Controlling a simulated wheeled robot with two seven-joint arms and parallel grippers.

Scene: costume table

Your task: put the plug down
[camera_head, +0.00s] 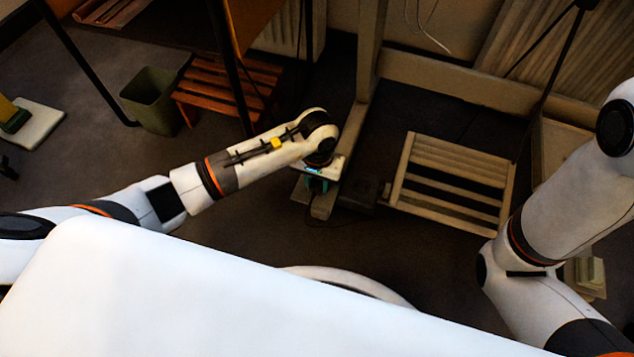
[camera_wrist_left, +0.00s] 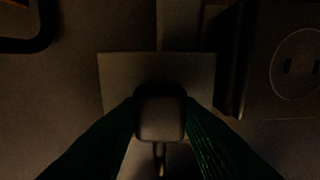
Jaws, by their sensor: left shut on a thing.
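The plug (camera_wrist_left: 160,122) is a small dark block with rounded corners, in the middle of the left wrist view, with a cord (camera_wrist_left: 160,158) hanging from its lower edge. My left gripper (camera_wrist_left: 160,108) is shut on it, one green finger on each side. Behind the plug is a paler square plate (camera_wrist_left: 118,75); I cannot tell if they touch. In the head view my left gripper (camera_head: 316,187) is low beside the foot of a wooden post, and the plug is not clearly visible there. My right arm shows at the right, but its gripper is out of view.
A dark box with a round socket face (camera_wrist_left: 297,65) is at the right in the wrist view. A slatted wooden rack (camera_head: 450,180) stands right of my left gripper. A slatted stool (camera_head: 225,90) and green bin (camera_head: 152,100) are at the left. Dark floor lies between.

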